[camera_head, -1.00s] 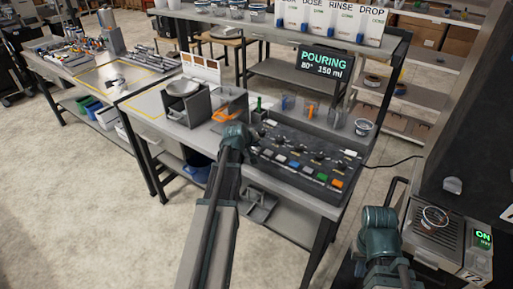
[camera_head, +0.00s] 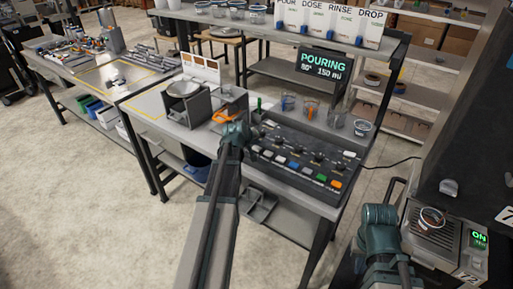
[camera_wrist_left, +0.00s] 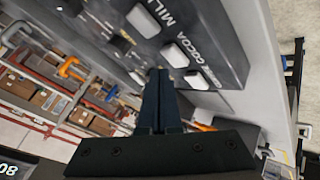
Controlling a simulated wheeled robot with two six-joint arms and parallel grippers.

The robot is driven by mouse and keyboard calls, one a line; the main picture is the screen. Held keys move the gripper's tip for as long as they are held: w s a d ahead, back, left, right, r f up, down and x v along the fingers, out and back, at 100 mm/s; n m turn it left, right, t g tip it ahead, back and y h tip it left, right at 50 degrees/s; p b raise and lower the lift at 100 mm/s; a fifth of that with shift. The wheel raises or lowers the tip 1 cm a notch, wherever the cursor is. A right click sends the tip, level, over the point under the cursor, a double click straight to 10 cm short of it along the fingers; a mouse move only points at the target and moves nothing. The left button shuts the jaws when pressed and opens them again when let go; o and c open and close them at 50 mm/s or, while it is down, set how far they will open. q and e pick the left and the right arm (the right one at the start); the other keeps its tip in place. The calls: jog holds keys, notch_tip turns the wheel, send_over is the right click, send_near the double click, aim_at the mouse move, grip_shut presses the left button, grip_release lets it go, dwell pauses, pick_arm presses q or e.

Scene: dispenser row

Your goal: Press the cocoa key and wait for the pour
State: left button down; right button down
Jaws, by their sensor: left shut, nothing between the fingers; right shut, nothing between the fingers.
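The cocoa key (camera_wrist_left: 175,55) is a pale key labelled COCOA on the dark key panel (camera_wrist_left: 222,40), seen in the left wrist view. My left gripper (camera_wrist_left: 158,72) is shut and empty, its fingertips at or just beside that key; I cannot tell if they touch it. In the head view it is at the left end of the panel (camera_head: 285,147), and my wrist hides the fingers. The display (camera_head: 322,65) reads POURING, 80°, 150 ml. My right gripper (camera_head: 380,215) is held low at the right, shut, its fingertips hidden behind the wrist.
A pale key labelled MILK (camera_wrist_left: 143,20) lies beside the cocoa key. Cups (camera_head: 311,107) stand behind the panel, with a jar (camera_head: 362,128) at its right end. A machine (camera_head: 445,235) with a lit ON sign stands close to my right arm.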

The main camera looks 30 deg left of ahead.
aim_at(256, 149)
pick_arm(q)
jog(key=shift+r+p, duration=2.35)
jog(key=shift+r, duration=0.2)
jog(key=shift+f, duration=0.1)
jog(key=d+m, duration=0.1)
jog(key=d, duration=0.2)
jog(key=s+d+f+g+h, duration=0.1)
jog(key=d, duration=0.2)
jog(key=d+f+m, duration=0.1)
jog(key=d, duration=0.3)
jog(key=shift+s+m+g, duration=0.3)
jog(key=shift+s, duration=0.1)
jog(key=s+d+f+m+g+h, duration=0.1)
jog(key=s+d+f+m+g, duration=0.15)
jog(key=s+d, duration=0.55)
jog(key=s+d+f+m+g, duration=0.2)
jog(key=s+d+m+g, duration=0.15)
jog(key=d, duration=0.85)
jog(key=s+d+m+g+y, duration=0.2)
jog(key=s+d+m, duration=0.3)
jog(key=s, duration=0.8)
jog(key=shift+d+m, duration=0.3)
jog(key=shift+d, duration=0.55)
